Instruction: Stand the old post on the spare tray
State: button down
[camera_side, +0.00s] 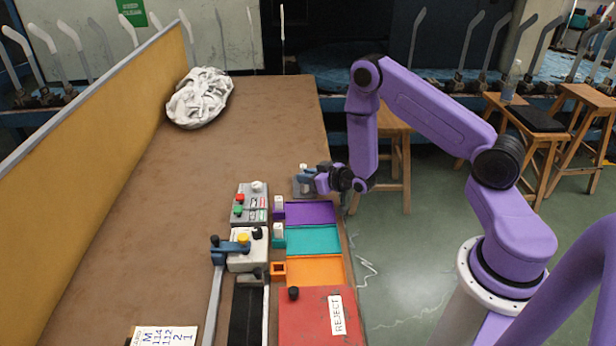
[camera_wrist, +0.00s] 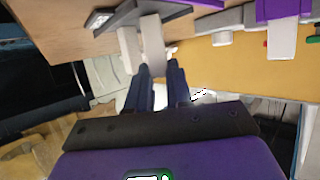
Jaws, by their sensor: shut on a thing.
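My gripper (camera_side: 312,177) is at the far right edge of the bench, beyond the purple tray. It is shut on the old post (camera_side: 303,168), a pale upright piece that the fingers partly hide. The small grey spare tray (camera_side: 299,191) is right below it. In the wrist view, the pale post (camera_wrist: 152,45) is at the tips of my dark blue fingers, over the dark grey tray plate (camera_wrist: 105,20). A second pale piece (camera_wrist: 128,50) is beside it; I cannot tell what it is. I cannot tell whether the post's foot touches the tray.
Purple (camera_side: 312,212), teal (camera_side: 315,239) and orange (camera_side: 318,270) trays line the right edge. Pale posts stand in the purple and teal sockets; the orange socket (camera_side: 278,268) looks empty. Button boxes (camera_side: 249,208) and a red reject box (camera_side: 310,320) are nearby. White cloth (camera_side: 199,97) lies far back.

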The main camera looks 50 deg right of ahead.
jog(key=shift+f, duration=0.2)
jog(key=c, duration=1)
grip_release()
jog(key=shift+r, duration=0.1)
